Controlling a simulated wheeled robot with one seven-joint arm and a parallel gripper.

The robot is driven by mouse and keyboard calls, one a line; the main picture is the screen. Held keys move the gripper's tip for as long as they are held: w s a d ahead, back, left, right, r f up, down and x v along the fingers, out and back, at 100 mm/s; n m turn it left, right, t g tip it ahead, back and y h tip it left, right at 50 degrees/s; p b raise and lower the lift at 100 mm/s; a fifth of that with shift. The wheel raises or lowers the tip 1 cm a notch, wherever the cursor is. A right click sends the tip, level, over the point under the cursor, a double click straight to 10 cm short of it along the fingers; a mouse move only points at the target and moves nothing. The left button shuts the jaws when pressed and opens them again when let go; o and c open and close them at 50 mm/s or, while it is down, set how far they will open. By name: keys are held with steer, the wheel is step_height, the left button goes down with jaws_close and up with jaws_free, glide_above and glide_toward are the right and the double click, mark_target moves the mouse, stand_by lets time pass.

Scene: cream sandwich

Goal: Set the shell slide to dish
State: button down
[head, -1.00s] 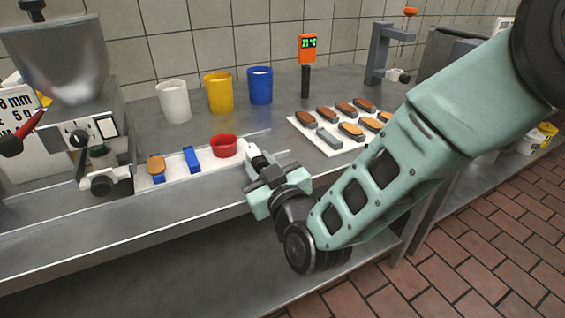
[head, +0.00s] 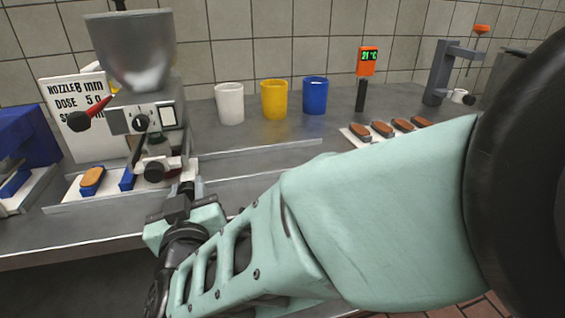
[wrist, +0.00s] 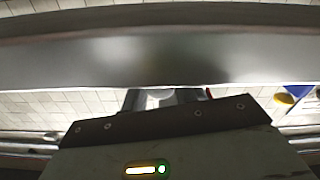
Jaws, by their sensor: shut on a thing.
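The shell slide (head: 110,187) is a long white plate on the steel counter, running under the filling machine (head: 150,120). It carries a brown shell (head: 92,179) in a blue holder left of the nozzle, and a blue holder (head: 127,179) close to the nozzle. The red dish is not visible in the head view; the machine's lower parts and my gripper cover that end. My gripper (head: 187,187) is shut at the slide's right end, low in front of the machine. In the wrist view the shell (wrist: 284,99) shows at right; the grasp itself is hidden.
White (head: 229,103), yellow (head: 274,99) and blue (head: 315,95) cups stand at the back. A tray of several shells (head: 381,129) lies right, partly behind my arm. A blue device (head: 30,140) is at the far left. The counter before the cups is clear.

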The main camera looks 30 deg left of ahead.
steer(key=shift+s+a, duration=0.25)
steer(key=shift+s, duration=0.25)
steer(key=c, duration=1.1)
jaws_free()
steer(key=shift+a, duration=0.15)
steer(key=v, duration=1.2)
